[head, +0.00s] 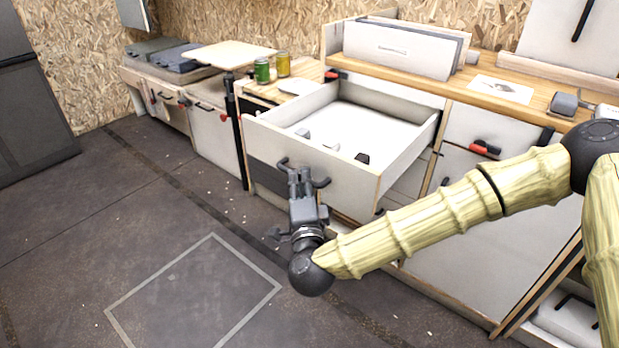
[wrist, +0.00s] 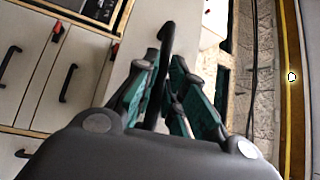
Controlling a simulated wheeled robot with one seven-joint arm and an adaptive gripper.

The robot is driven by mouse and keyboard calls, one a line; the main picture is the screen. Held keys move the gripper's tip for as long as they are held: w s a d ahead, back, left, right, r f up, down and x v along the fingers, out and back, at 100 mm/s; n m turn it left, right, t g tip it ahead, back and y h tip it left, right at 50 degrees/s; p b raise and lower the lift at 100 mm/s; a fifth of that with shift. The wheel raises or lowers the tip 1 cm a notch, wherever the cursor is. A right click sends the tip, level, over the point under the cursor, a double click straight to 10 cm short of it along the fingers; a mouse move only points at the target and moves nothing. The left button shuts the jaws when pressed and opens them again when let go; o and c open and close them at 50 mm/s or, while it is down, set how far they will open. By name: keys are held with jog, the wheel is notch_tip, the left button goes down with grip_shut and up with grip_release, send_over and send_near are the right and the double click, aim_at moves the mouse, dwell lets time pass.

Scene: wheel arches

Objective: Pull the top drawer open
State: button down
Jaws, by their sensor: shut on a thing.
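The top drawer (head: 300,169) stands pulled well out of the counter in the head view, with its white inside showing and a few small objects in it. Its dark handle (head: 321,183) is on the pale front panel. My gripper (head: 300,180) is at that front and shut on the handle. In the wrist view the green-padded fingers (wrist: 168,90) are on either side of the dark handle (wrist: 165,42), which runs down between them. The exact contact at the fingertips is partly hidden.
A wooden counter (head: 460,90) runs behind the drawer, with a green jar (head: 262,71) and a yellow jar (head: 283,64) to its left. Closed cabinets with red latches (head: 485,148) stand to the right. The dark floor (head: 190,250) in front is clear.

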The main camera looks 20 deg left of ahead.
jog(key=c, duration=1.5)
grip_release()
jog(key=shift+a, duration=0.15)
jog(key=v, duration=1.2)
